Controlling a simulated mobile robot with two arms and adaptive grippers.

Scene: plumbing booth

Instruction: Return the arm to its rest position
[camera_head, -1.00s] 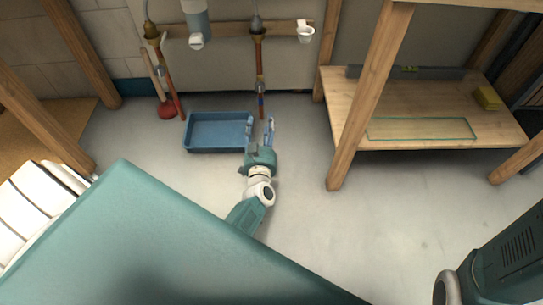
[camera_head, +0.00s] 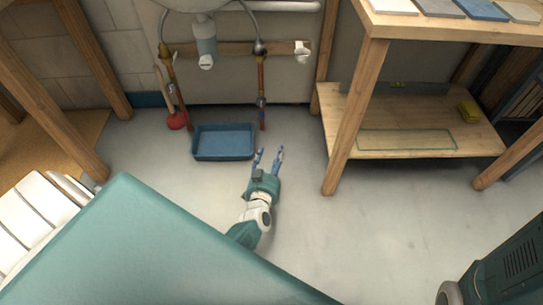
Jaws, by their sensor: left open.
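My left gripper (camera_head: 268,157) is open, with its two fingers apart and nothing between them. It hangs over the grey floor, in front of and to the right of the blue tray (camera_head: 197,150). My left arm (camera_head: 255,217) reaches up to it from behind my teal body, which hides the arm's lower part. My right gripper is not in view; a dark teal part of mine shows at the bottom right.
A wooden workbench (camera_head: 345,117) with a lower shelf stands at the right, its front leg near the arm. Copper pipes (camera_head: 261,82) run down the back wall. A red plunger (camera_head: 177,121) stands left of the tray. Floor between tray and bench is clear.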

